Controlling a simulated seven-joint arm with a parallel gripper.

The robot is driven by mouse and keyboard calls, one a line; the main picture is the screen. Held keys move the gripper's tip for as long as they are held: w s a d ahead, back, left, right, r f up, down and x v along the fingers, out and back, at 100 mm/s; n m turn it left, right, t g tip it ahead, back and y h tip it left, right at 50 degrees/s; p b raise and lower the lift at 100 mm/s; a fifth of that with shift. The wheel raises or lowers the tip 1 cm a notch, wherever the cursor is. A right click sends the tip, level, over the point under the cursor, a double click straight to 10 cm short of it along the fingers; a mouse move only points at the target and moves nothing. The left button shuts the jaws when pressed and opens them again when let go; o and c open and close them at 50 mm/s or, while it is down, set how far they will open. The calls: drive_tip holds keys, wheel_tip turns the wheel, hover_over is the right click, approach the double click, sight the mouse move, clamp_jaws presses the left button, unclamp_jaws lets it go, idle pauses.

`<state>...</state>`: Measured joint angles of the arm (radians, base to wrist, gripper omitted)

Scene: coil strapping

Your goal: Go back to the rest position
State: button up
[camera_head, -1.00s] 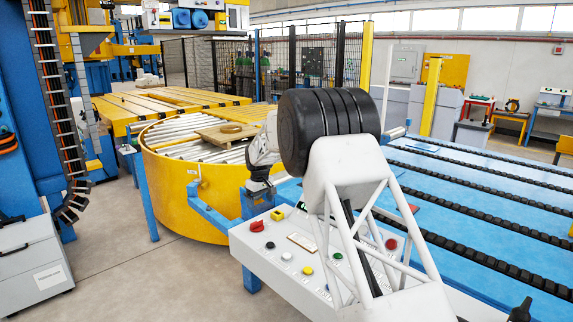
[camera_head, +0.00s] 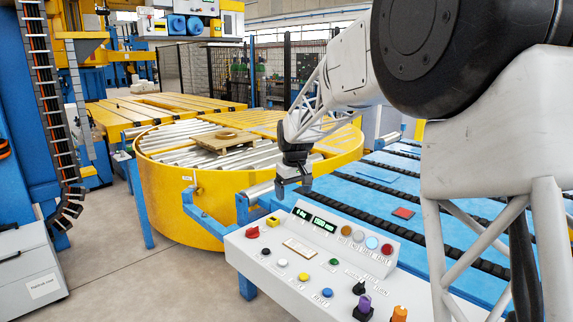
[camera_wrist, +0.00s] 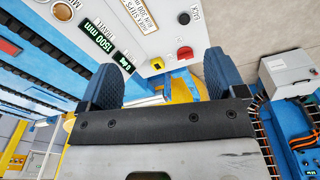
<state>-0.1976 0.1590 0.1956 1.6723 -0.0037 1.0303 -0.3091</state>
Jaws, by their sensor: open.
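My gripper (camera_head: 293,182) hangs from my white arm in the head view, above the back edge of the white control panel (camera_head: 246,250). It points down and holds nothing. In the wrist view its two blue fingers (camera_wrist: 160,84) stand apart, with the panel (camera_wrist: 135,25) and a yellow part behind them. My arm's white links and large black joint fill the right of the head view.
The panel carries several buttons, knobs and two green displays (camera_head: 313,218). Behind it is a yellow round roller table (camera_head: 185,205) with a wooden pallet (camera_head: 222,142). A blue conveyor (camera_head: 350,208) with black strips lies to the right. A grey cabinet (camera_head: 30,280) stands at left.

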drive_tip(key=s+d+r+m, duration=0.15)
drive_tip(key=s+d, duration=0.25)
drive_tip(key=s, duration=0.4)
drive_tip(key=s+d+r+m, duration=0.1)
drive_tip(key=s+d+r, duration=0.15)
drive_tip(key=s, duration=0.65)
drive_tip(key=s+d+r+m, duration=0.15)
drive_tip(key=s+d, duration=0.25)
drive_tip(key=s, duration=0.4)
drive_tip(key=s+d+f, duration=0.2)
drive_tip(key=s, duration=0.6)
drive_tip(key=s+d+f+m+t, duration=0.1)
drive_tip(key=s+d+f, duration=0.1)
drive_tip(key=s, duration=0.7)
drive_tip(key=s+d+f+m, duration=0.1)
drive_tip(key=s+f, duration=0.1)
drive_tip(key=s, duration=0.6)
drive_tip(key=shift+s+d+f+t, duration=0.15)
drive_tip(key=shift+d+f+t, duration=0.15)
drive_tip(key=shift+d, duration=0.1)
